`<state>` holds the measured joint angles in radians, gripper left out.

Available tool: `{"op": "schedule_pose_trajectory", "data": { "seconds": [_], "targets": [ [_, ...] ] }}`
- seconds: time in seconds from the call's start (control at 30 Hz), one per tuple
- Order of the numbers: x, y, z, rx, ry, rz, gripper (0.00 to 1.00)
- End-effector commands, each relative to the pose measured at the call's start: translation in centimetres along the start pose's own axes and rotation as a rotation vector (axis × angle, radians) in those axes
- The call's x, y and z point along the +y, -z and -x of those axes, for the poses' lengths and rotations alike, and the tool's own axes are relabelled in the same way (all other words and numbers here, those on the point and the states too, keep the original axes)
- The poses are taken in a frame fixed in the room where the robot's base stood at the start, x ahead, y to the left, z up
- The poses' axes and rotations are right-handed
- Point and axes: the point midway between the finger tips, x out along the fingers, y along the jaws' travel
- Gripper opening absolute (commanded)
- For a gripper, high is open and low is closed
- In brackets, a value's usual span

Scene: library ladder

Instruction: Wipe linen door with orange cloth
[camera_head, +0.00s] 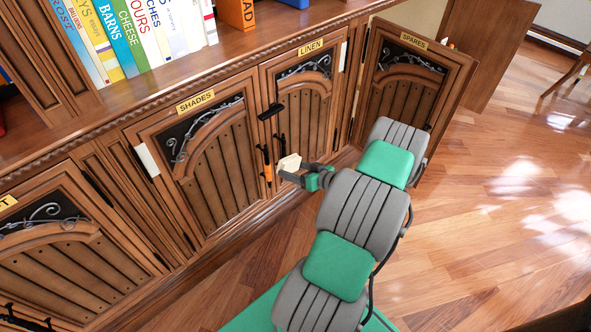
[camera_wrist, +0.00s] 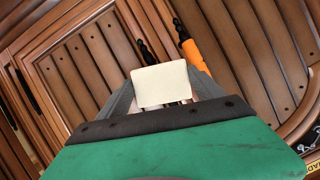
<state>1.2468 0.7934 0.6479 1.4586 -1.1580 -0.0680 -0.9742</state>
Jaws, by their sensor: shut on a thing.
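The LINEN door (camera_head: 305,115) is a shut wooden cabinet door with a dark scrolled panel at its top. A narrow orange piece (camera_head: 267,172) that looks like the orange cloth hangs beside a black handle, near the edge between the SHADES and LINEN doors. It also shows in the wrist view (camera_wrist: 204,63), beyond my fingers. My gripper (camera_head: 290,168) is in front of these doors, shut on a cream block (camera_wrist: 160,85). The block hides part of the fingertips. I cannot tell whether the block touches the door.
The SHADES door (camera_head: 215,160) is shut on the left. The SPARES door (camera_head: 410,85) stands swung out on the right, close to my arm. Books (camera_head: 135,35) stand on the shelf above. Glossy wooden floor (camera_head: 500,200) is clear on the right.

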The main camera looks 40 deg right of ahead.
Motion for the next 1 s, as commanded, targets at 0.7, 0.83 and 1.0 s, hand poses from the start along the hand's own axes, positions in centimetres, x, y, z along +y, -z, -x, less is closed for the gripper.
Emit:
{"op": "schedule_pose_trajectory", "data": {
  "seconds": [0.7,0.83,1.0],
  "targets": [
    [0.1,-1.8,5.1,0.001,-0.003,-0.001,0.44],
    [0.0,-2.1,5.6,0.001,-0.001,0.0,0.44],
    [0.0,-2.1,5.6,0.001,0.0,0.001,0.44]
  ]
}}
